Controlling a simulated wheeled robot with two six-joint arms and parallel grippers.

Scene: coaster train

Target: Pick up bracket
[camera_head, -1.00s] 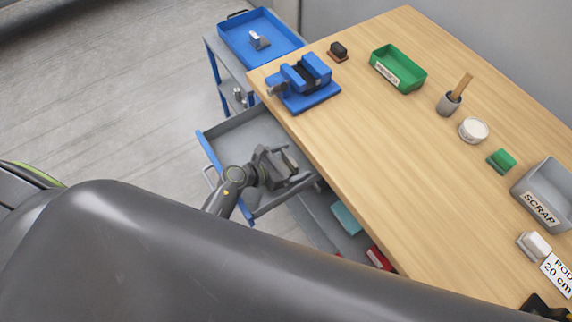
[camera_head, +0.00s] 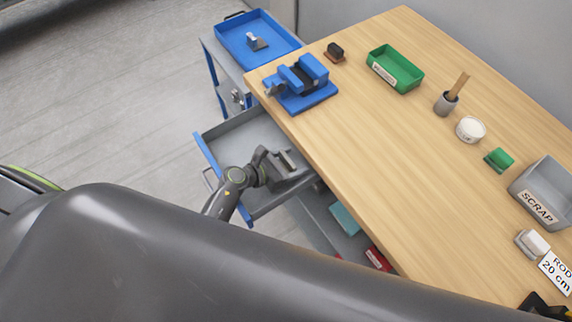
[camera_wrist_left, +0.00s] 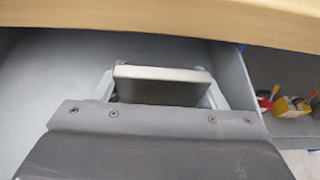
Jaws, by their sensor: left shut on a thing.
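My left gripper (camera_head: 284,167) is inside the open grey drawer (camera_head: 241,138) below the bench's left edge. It is shut on a flat grey metal piece, the bracket (camera_wrist_left: 160,86), which shows in the left wrist view as a plate between the fingers. In the head view only a small light edge of it shows. The bracket's lower part is hidden by the gripper, and I cannot tell whether it touches the drawer floor. A similar angled metal piece (camera_head: 255,42) lies in the blue tray on the cart.
The bench edge (camera_wrist_left: 190,20) hangs close above the left gripper. A blue vise (camera_head: 303,84) stands at the bench corner. A green bin (camera_head: 396,68) and a grey scrap bin (camera_head: 546,190) stand on the bench.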

